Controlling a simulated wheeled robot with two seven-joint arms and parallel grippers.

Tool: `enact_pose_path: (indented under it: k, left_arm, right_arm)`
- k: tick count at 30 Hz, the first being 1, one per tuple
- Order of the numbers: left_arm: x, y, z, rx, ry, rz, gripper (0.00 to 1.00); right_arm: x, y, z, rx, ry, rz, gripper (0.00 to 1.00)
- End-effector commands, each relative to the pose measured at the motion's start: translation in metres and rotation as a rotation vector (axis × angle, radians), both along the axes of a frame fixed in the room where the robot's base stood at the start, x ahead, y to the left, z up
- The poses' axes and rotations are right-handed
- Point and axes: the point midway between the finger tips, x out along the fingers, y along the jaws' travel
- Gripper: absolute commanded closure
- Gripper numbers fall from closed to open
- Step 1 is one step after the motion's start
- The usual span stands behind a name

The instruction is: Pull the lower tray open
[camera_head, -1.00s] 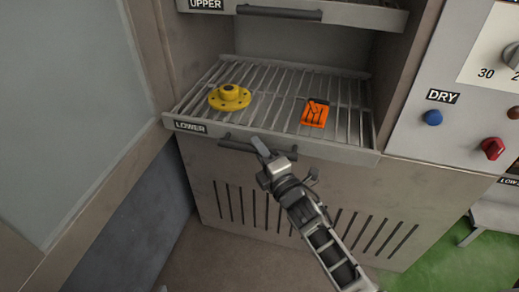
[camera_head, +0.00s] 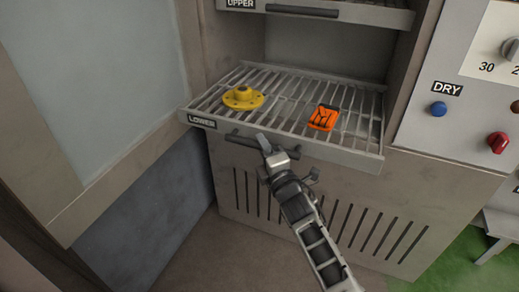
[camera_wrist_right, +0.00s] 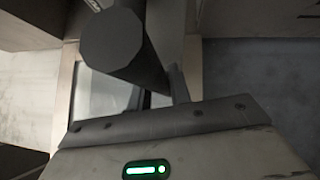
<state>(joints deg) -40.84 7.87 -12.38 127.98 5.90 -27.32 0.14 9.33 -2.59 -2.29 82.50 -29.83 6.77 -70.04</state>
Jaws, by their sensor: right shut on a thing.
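The lower tray (camera_head: 200,123) is a grey wire rack with a flat front marked LOWER, sticking out a little from the cabinet. A dark bar handle (camera_head: 240,139) runs along its front. My right gripper (camera_head: 267,146) is shut on this handle near its middle. In the right wrist view a dark, thick bar (camera_wrist_right: 112,42), seemingly the handle, shows close up beside a finger of the gripper. A yellow flanged part (camera_head: 243,97) and an orange part (camera_head: 323,117) lie on the rack. My left gripper is not in view.
The upper tray (camera_head: 385,17) with its own dark handle is above. An open door (camera_head: 90,80) stands at the left. A control panel (camera_head: 450,75) with a blue button and red knob is at the right. Floor in front of the vented lower panel is clear.

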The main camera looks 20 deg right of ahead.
Motion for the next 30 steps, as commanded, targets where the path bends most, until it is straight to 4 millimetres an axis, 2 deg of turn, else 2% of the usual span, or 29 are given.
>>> enact_pose_path:
  k: [4, 5, 7, 16, 20, 23, 30]
  left_arm:
    - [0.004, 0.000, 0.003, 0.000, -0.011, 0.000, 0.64]
    - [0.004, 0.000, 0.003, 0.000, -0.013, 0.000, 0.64]
    - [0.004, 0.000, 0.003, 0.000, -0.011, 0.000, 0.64]
    - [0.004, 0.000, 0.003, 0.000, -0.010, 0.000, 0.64]
    - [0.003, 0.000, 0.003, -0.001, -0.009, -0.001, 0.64]
    - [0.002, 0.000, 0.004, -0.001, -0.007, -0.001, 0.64]
    - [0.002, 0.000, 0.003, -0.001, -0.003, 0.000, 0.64]
  right_arm:
    - [0.000, -0.002, 0.000, 0.000, 0.000, -0.004, 1.00]
    - [0.000, -0.002, 0.000, 0.000, 0.000, -0.004, 0.77]
    - [0.001, -0.001, 0.000, -0.001, 0.001, -0.003, 0.59]
    - [0.000, 0.000, 0.000, -0.001, 0.000, 0.000, 0.59]
    - [-0.010, -0.001, -0.002, -0.001, 0.002, 0.000, 0.59]
    - [-0.027, -0.003, -0.005, -0.002, 0.004, -0.001, 0.59]
    - [-0.086, -0.009, -0.013, 0.000, 0.005, -0.002, 0.59]
